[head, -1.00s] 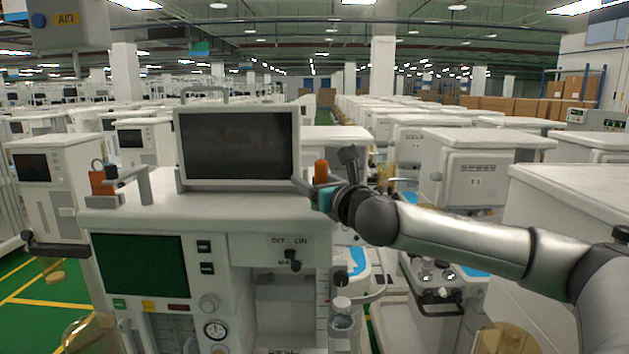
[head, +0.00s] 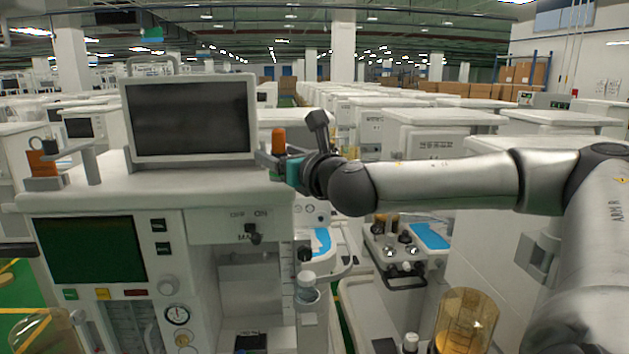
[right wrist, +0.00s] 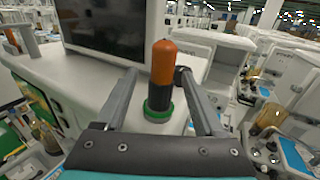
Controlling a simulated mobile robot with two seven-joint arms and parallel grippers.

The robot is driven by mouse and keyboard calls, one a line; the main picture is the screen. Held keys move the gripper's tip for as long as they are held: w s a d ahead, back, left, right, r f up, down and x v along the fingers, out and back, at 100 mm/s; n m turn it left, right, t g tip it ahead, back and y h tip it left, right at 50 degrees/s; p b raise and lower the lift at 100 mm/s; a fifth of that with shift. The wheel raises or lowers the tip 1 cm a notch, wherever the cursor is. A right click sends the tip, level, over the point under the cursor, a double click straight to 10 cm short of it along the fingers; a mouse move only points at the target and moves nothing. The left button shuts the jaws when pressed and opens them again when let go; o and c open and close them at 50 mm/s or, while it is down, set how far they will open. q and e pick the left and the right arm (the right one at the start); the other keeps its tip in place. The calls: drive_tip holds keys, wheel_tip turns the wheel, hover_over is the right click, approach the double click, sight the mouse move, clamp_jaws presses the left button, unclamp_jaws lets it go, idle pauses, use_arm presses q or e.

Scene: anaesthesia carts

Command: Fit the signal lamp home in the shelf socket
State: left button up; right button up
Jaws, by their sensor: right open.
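The signal lamp (right wrist: 163,72) has an orange cap, a black body and a green ring (right wrist: 158,110) at its foot. It stands upright on the white cart top, right of the monitor. Its orange cap also shows in the head view (head: 278,140). My right gripper (right wrist: 156,76) is open, with one finger on each side of the lamp. In the head view the right gripper (head: 270,160) reaches in from the right and hides the lamp's lower part. A socket apart from the green ring cannot be made out, nor how deep the lamp sits. My left gripper is not in view.
The dark monitor (head: 190,117) stands close left of the lamp. An orange holder (head: 42,160) and a grey post (head: 91,165) are at the cart top's left end. A neighbouring cart with amber jars (head: 466,318) stands to the right.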

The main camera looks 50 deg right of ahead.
drive_tip(key=shift+b+v, duration=0.65)
drive_tip(key=shift+v, duration=0.3)
drive_tip(key=b+v, duration=0.7)
drive_tip(key=v, duration=0.2)
drive_tip(key=shift+s, duration=0.35)
